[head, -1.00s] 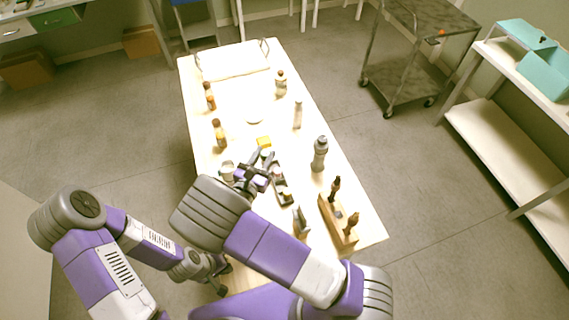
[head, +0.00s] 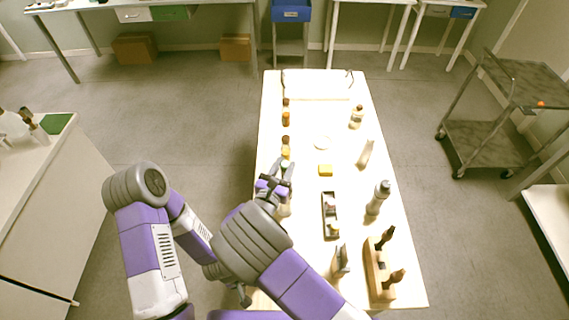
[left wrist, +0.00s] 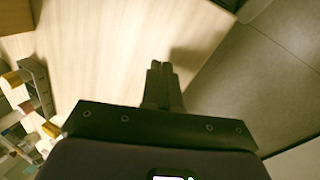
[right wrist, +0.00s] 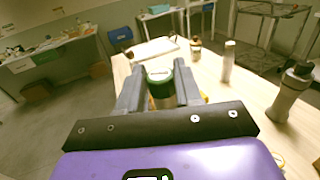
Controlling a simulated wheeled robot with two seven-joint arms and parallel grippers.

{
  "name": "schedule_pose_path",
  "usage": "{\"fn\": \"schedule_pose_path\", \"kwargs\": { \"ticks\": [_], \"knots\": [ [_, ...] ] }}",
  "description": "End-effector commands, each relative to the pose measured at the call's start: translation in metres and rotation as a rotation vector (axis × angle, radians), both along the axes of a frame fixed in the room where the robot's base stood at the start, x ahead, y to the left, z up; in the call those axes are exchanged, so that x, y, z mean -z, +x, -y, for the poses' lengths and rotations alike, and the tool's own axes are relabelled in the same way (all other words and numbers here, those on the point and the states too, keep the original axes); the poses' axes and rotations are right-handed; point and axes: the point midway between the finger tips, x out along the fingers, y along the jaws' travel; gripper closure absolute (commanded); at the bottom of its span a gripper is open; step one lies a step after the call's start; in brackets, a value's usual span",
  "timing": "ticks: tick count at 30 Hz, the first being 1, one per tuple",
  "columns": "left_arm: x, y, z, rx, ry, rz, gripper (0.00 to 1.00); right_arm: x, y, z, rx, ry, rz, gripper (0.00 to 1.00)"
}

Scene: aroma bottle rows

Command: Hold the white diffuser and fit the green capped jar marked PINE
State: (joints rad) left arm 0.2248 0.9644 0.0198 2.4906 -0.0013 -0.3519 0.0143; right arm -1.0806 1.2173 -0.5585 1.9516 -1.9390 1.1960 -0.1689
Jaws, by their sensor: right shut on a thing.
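My right gripper (head: 284,172) is shut on a jar with a green cap (right wrist: 159,76), which stands upright between its fingers in the right wrist view. The cap also shows between the fingertips in the head view (head: 285,164). I cannot read the jar's marking. A whitish container (head: 285,209), possibly the white diffuser, stands at the table's left side, partly hidden by my right gripper. My left gripper (left wrist: 159,68) is shut and empty over bare wood; in the head view it is low beside the table's near left corner.
A white tray (head: 318,84) is at the far end.

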Motion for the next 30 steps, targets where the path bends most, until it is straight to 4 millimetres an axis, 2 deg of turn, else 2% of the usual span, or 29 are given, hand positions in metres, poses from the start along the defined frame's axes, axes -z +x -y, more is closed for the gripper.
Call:
{"fn": "schedule_pose_path", "kwargs": {
  "ticks": [10,15,20,25,30],
  "knots": [
    [0.000,0.000,0.000,0.000,0.000,0.000,1.00,0.003,0.000,0.000,0.001,0.001,0.000,0.95],
    [0.001,0.010,-0.005,-0.020,0.006,0.007,0.74,0.003,0.000,0.000,0.001,0.001,0.000,0.95],
    [0.010,0.049,-0.023,-0.143,0.010,-0.013,0.49,0.003,0.000,0.000,0.001,0.001,0.000,0.95],
    [0.020,0.102,-0.043,-0.395,-0.056,-0.120,0.23,0.003,0.000,0.000,0.001,0.001,0.000,0.95],
    [0.020,0.155,-0.052,-0.662,-0.219,-0.254,0.21,0.003,0.000,0.000,0.001,0.001,0.000,0.95]
  ]
}}
